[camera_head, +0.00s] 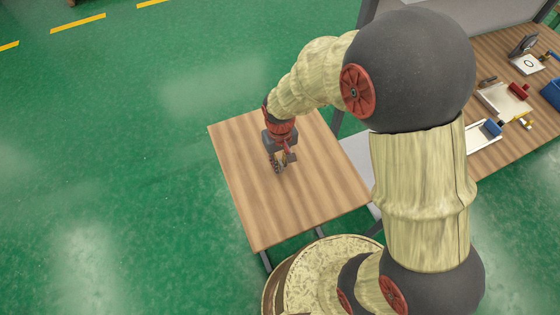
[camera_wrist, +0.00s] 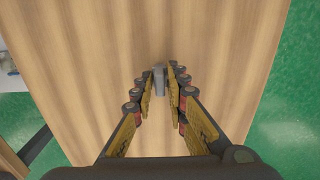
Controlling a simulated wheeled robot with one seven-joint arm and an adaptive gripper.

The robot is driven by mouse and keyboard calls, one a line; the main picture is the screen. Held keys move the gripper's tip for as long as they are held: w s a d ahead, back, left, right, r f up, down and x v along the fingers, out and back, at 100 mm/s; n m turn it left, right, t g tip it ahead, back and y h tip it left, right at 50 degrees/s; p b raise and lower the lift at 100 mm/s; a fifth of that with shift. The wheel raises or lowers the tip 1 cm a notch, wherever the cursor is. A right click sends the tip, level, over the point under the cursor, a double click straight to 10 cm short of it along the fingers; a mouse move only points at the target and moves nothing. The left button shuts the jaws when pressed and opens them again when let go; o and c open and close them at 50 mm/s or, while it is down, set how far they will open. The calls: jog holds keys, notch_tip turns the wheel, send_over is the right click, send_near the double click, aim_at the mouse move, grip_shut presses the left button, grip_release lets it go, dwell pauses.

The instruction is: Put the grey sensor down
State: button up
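The grey sensor (camera_wrist: 159,80) is a small grey block between my fingertips in the wrist view. My gripper (camera_head: 279,167) points down over the small wooden table (camera_head: 240,180), near its middle. In the wrist view my gripper (camera_wrist: 161,88) has both yellow-padded fingers closed in on the sensor's sides, and it looks gripped. The fingers hide part of the sensor. I cannot tell whether its underside touches the tabletop. In the head view the sensor is too small to make out clearly.
The small table's top is bare around my gripper. At the right, a longer wooden bench (camera_head: 493,154) carries a tray (camera_head: 503,101), a blue bin (camera_head: 551,92) and several small parts. Green floor (camera_head: 120,150) lies open to the left.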

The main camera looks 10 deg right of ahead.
jog(key=shift+o, duration=1.2)
jog(key=s+d+r+m+t+p, duration=0.1)
jog(key=s+d+r+p, duration=0.1)
jog(key=r, duration=1)
jog(key=s+d+r+t+p, duration=0.2)
jog(key=d+r, duration=0.1)
jog(key=r, duration=0.9)
jog(key=s+d+r+m+t, duration=0.1)
jog(key=s+d+r, duration=0.3)
jog(key=s+r, duration=0.4)
jog(key=s+t, duration=0.1)
jog(key=s, duration=0.1)
jog(key=shift+s+r+t, duration=0.25)
jog(key=shift+s+t, duration=0.05)
